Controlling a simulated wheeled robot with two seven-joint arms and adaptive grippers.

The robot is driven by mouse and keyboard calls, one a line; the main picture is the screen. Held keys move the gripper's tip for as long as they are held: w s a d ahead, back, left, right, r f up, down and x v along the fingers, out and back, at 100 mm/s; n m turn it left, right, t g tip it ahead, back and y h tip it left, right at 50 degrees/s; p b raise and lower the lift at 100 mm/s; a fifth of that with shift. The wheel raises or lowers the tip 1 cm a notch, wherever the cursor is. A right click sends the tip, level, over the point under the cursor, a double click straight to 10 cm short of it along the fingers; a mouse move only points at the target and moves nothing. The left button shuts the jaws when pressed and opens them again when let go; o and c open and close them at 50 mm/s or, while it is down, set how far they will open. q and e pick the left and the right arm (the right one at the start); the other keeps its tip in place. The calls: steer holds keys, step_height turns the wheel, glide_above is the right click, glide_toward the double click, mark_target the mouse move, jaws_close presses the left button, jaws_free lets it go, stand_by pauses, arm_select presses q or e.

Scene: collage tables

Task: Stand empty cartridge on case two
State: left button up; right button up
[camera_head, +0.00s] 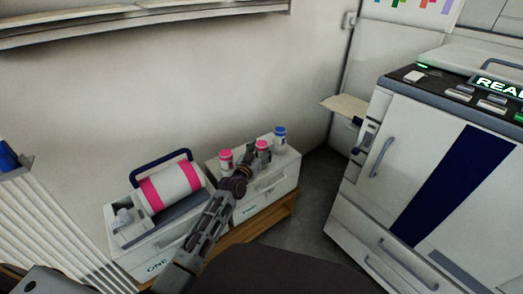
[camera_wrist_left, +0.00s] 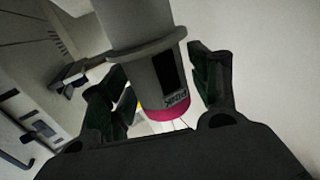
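The empty cartridge (camera_wrist_left: 165,70) is a grey flanged cylinder with a dark window, a small label and a pink end band. In the left wrist view it lies between the two fingers of my left gripper (camera_wrist_left: 163,85); whether both pads touch it is unclear. In the head view my left gripper (camera_head: 238,180) is at the left side of case two (camera_head: 276,183), a white box. Pink-banded cylinders (camera_head: 226,157) (camera_head: 262,147) and a blue-capped one (camera_head: 280,138) show at its top. I cannot tell which of these is the empty cartridge. My right gripper is not in view.
Case one (camera_head: 160,258), left of case two, bears a large white roll with pink bands (camera_head: 170,187). Both cases stand on a wooden bench (camera_head: 265,220). A large white printer (camera_head: 420,170) stands at the right. A shelf (camera_head: 140,20) hangs on the wall.

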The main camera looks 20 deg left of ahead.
mark_target(259, 152)
arm_select(q)
steer(key=shift+r, duration=0.15)
steer(key=shift+s, duration=0.1)
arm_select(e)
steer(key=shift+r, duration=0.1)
